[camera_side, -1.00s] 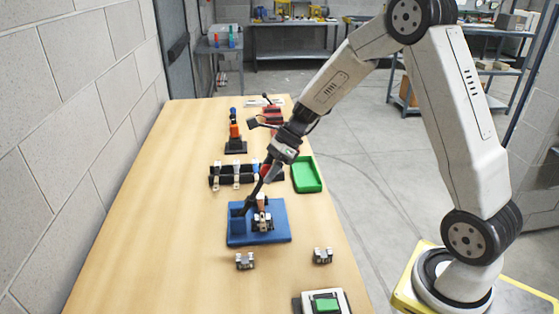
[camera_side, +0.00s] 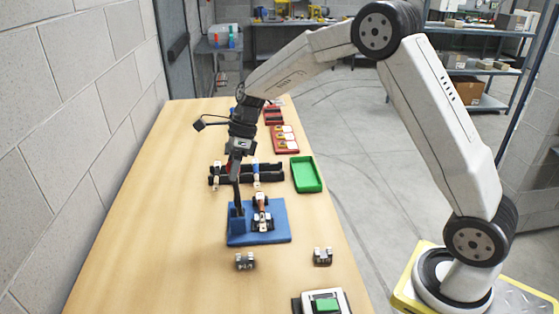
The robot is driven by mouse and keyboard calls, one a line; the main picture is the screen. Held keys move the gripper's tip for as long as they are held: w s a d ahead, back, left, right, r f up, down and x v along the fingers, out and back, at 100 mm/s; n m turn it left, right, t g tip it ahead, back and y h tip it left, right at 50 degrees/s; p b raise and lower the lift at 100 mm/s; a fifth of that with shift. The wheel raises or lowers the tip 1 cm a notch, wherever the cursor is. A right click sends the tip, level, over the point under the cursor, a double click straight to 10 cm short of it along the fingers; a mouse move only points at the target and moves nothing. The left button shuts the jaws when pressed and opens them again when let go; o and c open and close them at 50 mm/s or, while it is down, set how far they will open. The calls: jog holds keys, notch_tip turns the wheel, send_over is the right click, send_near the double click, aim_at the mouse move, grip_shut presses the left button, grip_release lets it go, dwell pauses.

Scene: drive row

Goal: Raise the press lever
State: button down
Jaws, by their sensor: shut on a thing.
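The press is a blue base plate (camera_side: 278,230) with a blue post (camera_side: 237,222) at its left side. The dark press lever (camera_side: 236,194) rises from the post and stands close to upright. My gripper (camera_side: 236,180) is shut on the upper part of the lever; its fingers hide the lever's top end. A small vehicle-like assembly (camera_side: 262,212) with dark wheels and an orange and white body sits on the plate, right of the lever and apart from it.
A black rack (camera_side: 272,181) with upright pieces stands behind the press. A green tray (camera_side: 306,174) is at the right edge. Small grey parts (camera_side: 245,261) (camera_side: 323,256) and a green-topped box (camera_side: 326,305) lie in front. The table's left side is clear.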

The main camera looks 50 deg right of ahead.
jog(key=shift+w+a, duration=0.3)
jog(key=shift+w, duration=0.05)
jog(key=shift+c, duration=1)
grip_release()
jog(key=shift+d+r, duration=0.1)
jog(key=shift+d, duration=0.05)
jog(key=v, duration=0.7)
jog(key=shift+r, duration=0.3)
jog(key=shift+s+d+f, duration=0.1)
jog(key=shift+s, duration=0.1)
